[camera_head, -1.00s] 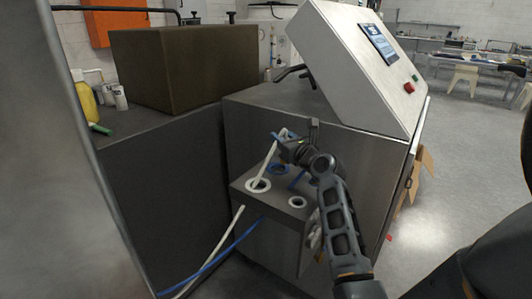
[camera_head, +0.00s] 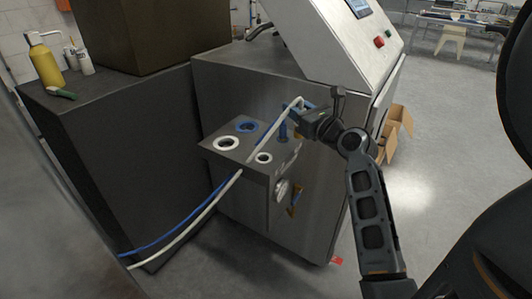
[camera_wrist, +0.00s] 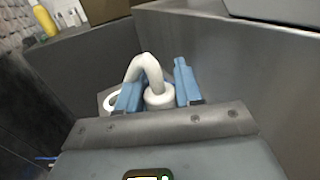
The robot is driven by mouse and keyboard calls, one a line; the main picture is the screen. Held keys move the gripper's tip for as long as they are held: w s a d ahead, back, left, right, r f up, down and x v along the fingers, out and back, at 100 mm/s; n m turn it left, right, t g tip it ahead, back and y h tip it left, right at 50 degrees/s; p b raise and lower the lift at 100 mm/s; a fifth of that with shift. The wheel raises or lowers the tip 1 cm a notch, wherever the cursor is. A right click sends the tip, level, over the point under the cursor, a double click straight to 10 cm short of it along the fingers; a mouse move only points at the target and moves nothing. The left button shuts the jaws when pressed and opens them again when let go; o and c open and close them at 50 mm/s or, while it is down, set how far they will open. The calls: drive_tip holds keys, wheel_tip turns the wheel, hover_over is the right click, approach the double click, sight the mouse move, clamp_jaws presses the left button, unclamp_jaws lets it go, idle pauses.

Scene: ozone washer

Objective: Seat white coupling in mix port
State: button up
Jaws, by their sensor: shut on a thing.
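My gripper (camera_head: 301,108) is shut on the white coupling (camera_wrist: 159,97), whose bent white hose rises between the blue fingers in the wrist view. In the head view the gripper is above the right back part of the port shelf (camera_head: 206,145), and the coupling is mostly hidden. The shelf has a large white-ringed port (camera_head: 227,144), a blue-ringed port (camera_head: 247,126) and a small white-ringed port (camera_head: 264,157). Which one is the mix port I cannot tell. An upright blue piece (camera_head: 283,125) stands under the gripper. The coupling is apart from the three ringed ports.
The white hose (camera_head: 205,208) and a blue hose (camera_head: 170,237) run from the shelf down to the left. The washer cabinet (camera_head: 235,80) stands behind the shelf. A dark bench (camera_head: 130,130) at left holds a yellow bottle (camera_head: 46,64).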

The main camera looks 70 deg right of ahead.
drive_tip(key=shift+w+a+f+b, duration=0.25)
drive_tip(key=shift+w+a+f, duration=0.4)
drive_tip(key=shift+w+f, duration=0.95)
drive_tip(key=shift+w+a+f+b, duration=0.3)
drive_tip(key=shift+w+a+f, duration=0.35)
drive_tip(key=shift+w+f, duration=0.9)
drive_tip(key=shift+w+a+f+b, duration=0.25)
drive_tip(key=shift+w+a+f, duration=0.4)
drive_tip(key=shift+w+f, duration=0.9)
drive_tip(key=shift+s+f, duration=0.2)
drive_tip(key=shift+f, duration=0.05)
drive_tip(key=shift+f, duration=0.15)
drive_tip(key=o, duration=1.1)
drive_tip(key=b+v, duration=0.1)
drive_tip(key=v, duration=1.1)
